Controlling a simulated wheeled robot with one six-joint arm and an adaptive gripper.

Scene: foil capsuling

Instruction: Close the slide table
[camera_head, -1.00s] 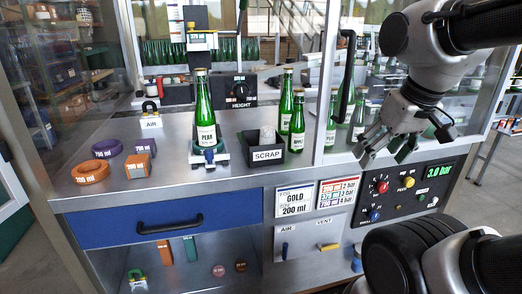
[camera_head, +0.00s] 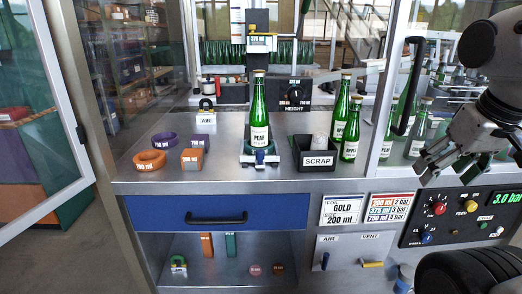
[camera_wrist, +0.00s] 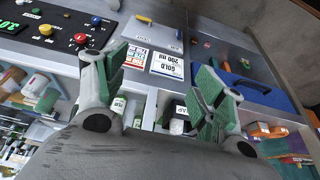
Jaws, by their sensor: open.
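The slide table (camera_head: 260,158) is a small blue and metallic carriage on the steel worktop, in front of the machine head. A green bottle labelled PEAR (camera_head: 259,120) stands upright on it. My gripper (camera_head: 428,172) is at the right in the head view, in front of the cabinet's right part. It is open and empty, well to the right of the slide table and apart from it. In the wrist view, the gripper's green-padded fingers (camera_wrist: 160,68) are spread wide over the front panel. I cannot make out the slide table there.
A black SCRAP bin (camera_head: 318,160) stands right of the slide table, with green bottles (camera_head: 350,130) behind it. Orange and purple rings (camera_head: 150,160) lie to the left. A black vertical handle (camera_head: 410,88) and frame post stand between my gripper and the slide table.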

